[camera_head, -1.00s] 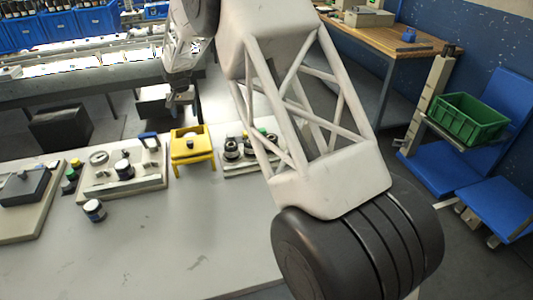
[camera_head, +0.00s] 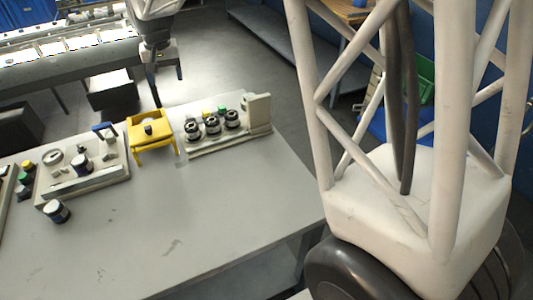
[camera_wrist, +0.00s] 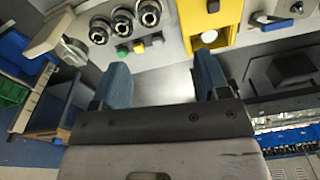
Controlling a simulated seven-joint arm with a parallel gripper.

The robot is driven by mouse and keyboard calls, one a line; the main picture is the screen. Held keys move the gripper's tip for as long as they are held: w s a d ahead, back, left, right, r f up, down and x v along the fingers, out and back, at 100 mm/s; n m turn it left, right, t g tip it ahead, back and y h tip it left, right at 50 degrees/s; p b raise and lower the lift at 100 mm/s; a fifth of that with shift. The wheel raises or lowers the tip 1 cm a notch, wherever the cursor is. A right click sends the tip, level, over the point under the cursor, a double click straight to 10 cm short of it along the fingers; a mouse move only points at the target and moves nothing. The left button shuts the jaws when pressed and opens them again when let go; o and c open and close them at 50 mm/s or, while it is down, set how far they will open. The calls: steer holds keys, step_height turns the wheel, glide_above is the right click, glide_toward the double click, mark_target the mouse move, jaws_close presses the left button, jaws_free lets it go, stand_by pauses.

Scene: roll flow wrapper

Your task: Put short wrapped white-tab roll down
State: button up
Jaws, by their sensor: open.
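My gripper (camera_wrist: 163,84) is open in the wrist view. Its two blue fingertips stand apart with nothing between them. In the head view it hangs beyond the yellow stand (camera_head: 153,144), apart from it. A small dark piece (camera_head: 148,129) shows at the yellow stand. A short dark roll with a pale top (camera_head: 57,211) stands upright on the bare table, in front of the left fixture board. Another dark roll (camera_head: 81,164) stands on that board. I cannot tell which roll, if any, has a white tab. The yellow stand (camera_wrist: 208,42) also shows in the wrist view.
A fixture (camera_head: 239,139) holds three dark ringed parts in a row. Green, yellow and black buttons (camera_wrist: 139,46) sit beside it. The left board (camera_head: 91,184) carries a ring and a blue-topped clamp. The table's front middle (camera_head: 190,215) is clear.

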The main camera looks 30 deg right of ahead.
steer(key=s+d+r, duration=0.3)
steer(key=s+d, duration=0.1)
steer(key=s, duration=0.7)
steer(key=s+d+r, duration=0.2)
steer(key=s+d, duration=0.2)
steer(key=s, duration=0.7)
steer(key=s+d+f, duration=0.1)
steer(key=s+f, duration=0.1)
steer(key=s, duration=0.8)
steer(key=s+d+f+n+t, duration=0.1)
steer(key=s+d+f, duration=0.1)
steer(key=s, duration=0.8)
steer(key=shift+d+t, duration=0.15)
steer(key=shift+t, duration=0.15)
